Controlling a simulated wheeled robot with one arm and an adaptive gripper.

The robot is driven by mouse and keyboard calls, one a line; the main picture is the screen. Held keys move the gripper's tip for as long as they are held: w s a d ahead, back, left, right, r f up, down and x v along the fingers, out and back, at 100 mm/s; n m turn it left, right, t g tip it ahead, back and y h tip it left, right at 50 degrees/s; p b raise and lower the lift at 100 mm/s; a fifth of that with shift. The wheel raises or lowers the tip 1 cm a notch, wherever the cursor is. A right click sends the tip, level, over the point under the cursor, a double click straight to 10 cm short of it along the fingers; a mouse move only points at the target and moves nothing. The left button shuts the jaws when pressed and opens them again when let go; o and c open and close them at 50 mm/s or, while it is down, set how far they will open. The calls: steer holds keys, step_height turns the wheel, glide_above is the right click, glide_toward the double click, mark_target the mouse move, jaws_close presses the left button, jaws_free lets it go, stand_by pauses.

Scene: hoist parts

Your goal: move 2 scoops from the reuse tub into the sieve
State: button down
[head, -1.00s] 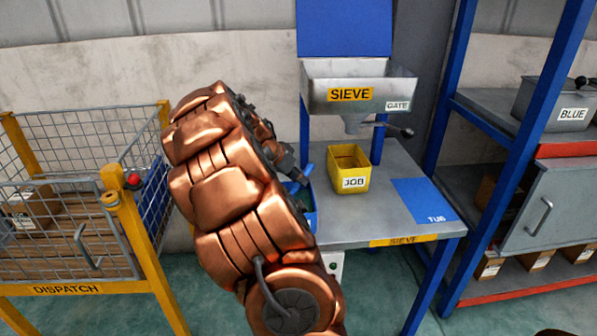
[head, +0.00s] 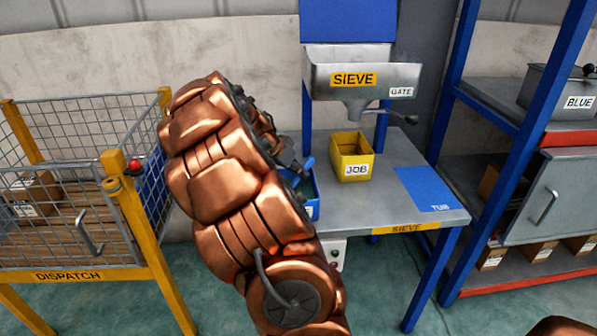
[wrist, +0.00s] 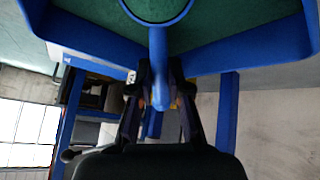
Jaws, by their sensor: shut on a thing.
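My gripper (wrist: 160,98) is shut on the handle of a blue scoop (wrist: 158,50) in the wrist view. The scoop's round bowl is at the top edge, with dark green inside it, over the blue tub (wrist: 90,62), whose inside also looks green. I cannot tell whether the bowl touches the contents. The grey metal sieve hopper (head: 320,80) stands above the bench, to the right of my arm. The tub's label is not readable.
A yellow JOB box (head: 352,148) stands on the bench under the sieve spout. A blue TUB mat (head: 425,185) lies bare to its right. The gate lever (head: 405,118) sticks out right. A DISPATCH cage (head: 85,250) is at left; a blue-framed shelf (head: 510,130) is at right.

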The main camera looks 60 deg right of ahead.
steer(key=shift+r+p, duration=0.85)
steer(key=shift+r, duration=3.75)
